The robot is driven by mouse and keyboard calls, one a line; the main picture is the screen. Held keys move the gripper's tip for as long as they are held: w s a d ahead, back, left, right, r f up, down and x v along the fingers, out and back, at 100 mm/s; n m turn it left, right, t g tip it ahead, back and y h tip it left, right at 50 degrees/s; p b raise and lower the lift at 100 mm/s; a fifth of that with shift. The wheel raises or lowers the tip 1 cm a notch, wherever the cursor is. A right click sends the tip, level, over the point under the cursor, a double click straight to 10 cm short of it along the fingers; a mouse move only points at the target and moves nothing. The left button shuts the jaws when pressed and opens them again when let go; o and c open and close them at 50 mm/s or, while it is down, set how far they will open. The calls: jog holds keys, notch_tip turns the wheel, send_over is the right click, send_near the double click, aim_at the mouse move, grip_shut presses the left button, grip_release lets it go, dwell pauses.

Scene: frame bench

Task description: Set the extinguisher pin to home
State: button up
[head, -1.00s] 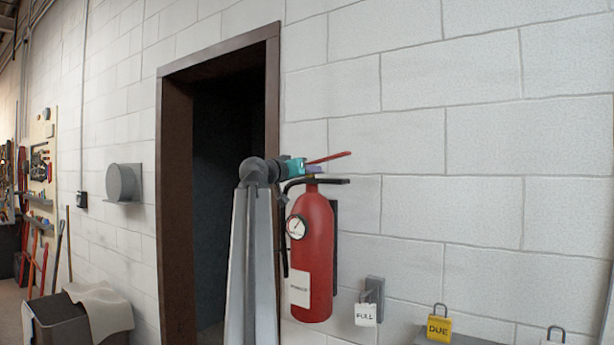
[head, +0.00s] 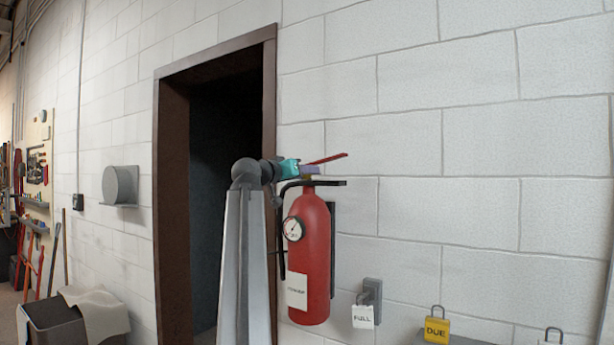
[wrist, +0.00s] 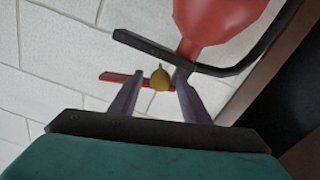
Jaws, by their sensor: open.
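The red extinguisher (head: 312,250) hangs upright on the wall, with a round gauge and a white label. Its black lower handle (head: 325,183) and raised red lever (head: 328,158) are at the top. In the wrist view, a small yellow rounded piece (wrist: 160,78), which may be the pin, shows beside the red lever (wrist: 122,77) and black handle (wrist: 150,47). My gripper (wrist: 158,92) is open, with its two fingers on either side of the yellow piece and a gap to each. In the head view, my gripper (head: 309,170) is at the extinguisher's top, where the pin is not clear.
A white FULL tag (head: 363,316) hangs on a grey wall bracket (head: 372,290) right of the extinguisher. A yellow DUE padlock (head: 436,330) stands on a grey ledge further right. A dark doorway (head: 230,180) with a brown frame is at left. The wall above is clear.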

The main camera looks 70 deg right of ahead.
jog(key=b+v, duration=0.3)
jog(key=v, duration=0.9)
jog(key=shift+a, duration=0.15)
